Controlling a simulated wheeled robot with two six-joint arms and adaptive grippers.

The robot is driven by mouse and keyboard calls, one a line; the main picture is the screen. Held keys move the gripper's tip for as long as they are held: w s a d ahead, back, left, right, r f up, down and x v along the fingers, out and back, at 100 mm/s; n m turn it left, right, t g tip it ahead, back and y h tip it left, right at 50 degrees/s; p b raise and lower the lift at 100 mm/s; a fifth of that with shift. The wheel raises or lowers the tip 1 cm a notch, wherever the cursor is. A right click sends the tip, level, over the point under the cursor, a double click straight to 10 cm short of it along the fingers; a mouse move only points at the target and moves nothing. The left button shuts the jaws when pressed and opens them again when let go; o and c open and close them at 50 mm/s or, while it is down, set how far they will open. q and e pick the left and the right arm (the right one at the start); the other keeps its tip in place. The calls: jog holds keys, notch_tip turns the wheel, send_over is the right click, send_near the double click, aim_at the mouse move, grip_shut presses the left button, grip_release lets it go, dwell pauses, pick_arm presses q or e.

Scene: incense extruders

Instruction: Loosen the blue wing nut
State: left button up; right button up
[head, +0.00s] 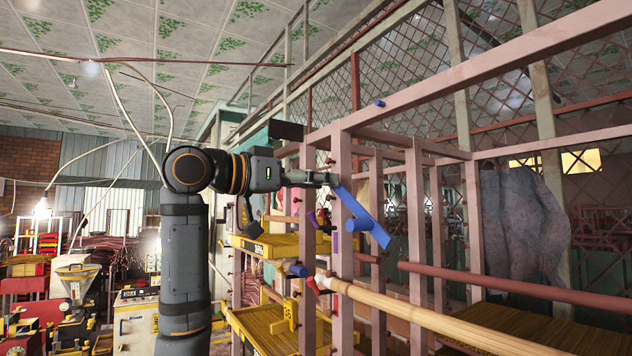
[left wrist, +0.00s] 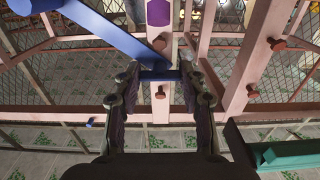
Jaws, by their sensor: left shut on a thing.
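The blue wing nut (head: 362,215) is a long blue bar with a round stub, slanting down to the right in front of the pink frame posts in the head view. In the left wrist view its bar (left wrist: 97,28) runs from the upper left down to my fingers. My left gripper (head: 334,180) reaches in from the left at the bar's upper end. In the left wrist view the gripper (left wrist: 160,75) has a short blue piece between its fingertips and is shut on it. The fingers partly hide the contact. My right gripper is not in view.
Pink posts (head: 341,250) with rust-coloured bolts stand around the nut. A bamboo pole (head: 430,322) and a red rail (head: 510,287) cross below. Yellow trays (head: 275,247) lie behind. A grey cloth (head: 520,230) hangs at right. A green bar (left wrist: 290,155) shows near my wrist.

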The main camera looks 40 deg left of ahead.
pick_arm(q)
jog(key=shift+n, duration=0.3)
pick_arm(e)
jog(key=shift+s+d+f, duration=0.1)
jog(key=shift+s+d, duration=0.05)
pick_arm(q)
jog(key=shift+n, duration=0.9)
jog(key=n+b, duration=0.2)
jog(key=n, duration=0.4)
jog(key=shift+f, duration=0.1)
jog(key=n+b, duration=0.2)
jog(key=n, duration=0.3)
jog(key=shift+n, duration=0.4)
jog(key=n+b, duration=0.2)
jog(key=n, duration=0.2)
jog(key=shift+n, duration=0.4)
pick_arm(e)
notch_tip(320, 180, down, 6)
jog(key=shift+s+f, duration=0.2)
pick_arm(q)
jog(key=shift+n+b, duration=0.3)
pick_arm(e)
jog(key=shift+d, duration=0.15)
pick_arm(q)
jog(key=o, duration=0.8)
jog(key=shift+c, duration=0.2)
jog(key=o, duration=0.4)
jog(key=shift+s+a, duration=0.1)
jog(key=shift+a, duration=0.05)
